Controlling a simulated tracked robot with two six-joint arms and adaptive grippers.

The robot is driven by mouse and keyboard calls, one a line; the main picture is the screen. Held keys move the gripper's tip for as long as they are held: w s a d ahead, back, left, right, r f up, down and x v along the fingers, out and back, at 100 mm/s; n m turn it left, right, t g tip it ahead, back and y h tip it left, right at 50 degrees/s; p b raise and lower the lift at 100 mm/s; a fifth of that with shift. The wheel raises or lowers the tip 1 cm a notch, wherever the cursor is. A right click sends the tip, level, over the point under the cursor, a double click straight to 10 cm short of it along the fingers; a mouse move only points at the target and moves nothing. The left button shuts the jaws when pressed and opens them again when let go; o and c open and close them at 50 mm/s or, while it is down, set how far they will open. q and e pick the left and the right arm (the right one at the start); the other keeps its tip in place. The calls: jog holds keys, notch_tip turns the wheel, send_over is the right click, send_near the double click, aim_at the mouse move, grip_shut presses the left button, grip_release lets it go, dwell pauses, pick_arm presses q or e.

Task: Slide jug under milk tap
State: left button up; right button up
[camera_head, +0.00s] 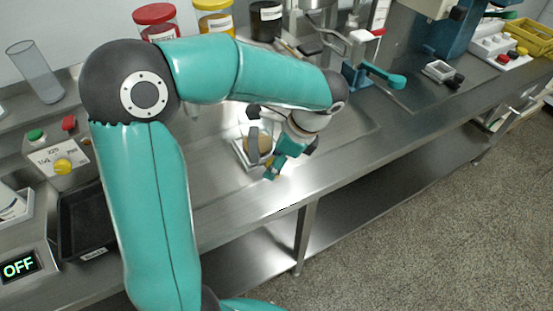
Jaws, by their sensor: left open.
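My left gripper (263,160) is open at the middle of the steel bench, near its front edge. A tan, rounded thing (265,144), possibly the jug or its contents, shows right beside the gripper's fingers. I cannot clearly pick out the milk tap; my left arm covers part of the bench behind. A teal lever (383,74) on a fitting stands further right. My right gripper is not in view.
Red-lidded (156,22), yellow-lidded (215,18) and dark (265,20) jars stand at the back. A control box (58,155), a black tray (85,222) and a display reading OFF (19,267) are at left. The bench right of the gripper is mostly clear.

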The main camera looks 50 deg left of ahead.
pick_arm(q)
grip_shut()
jog(key=shift+w+r, duration=0.1)
jog(key=shift+w, duration=0.05)
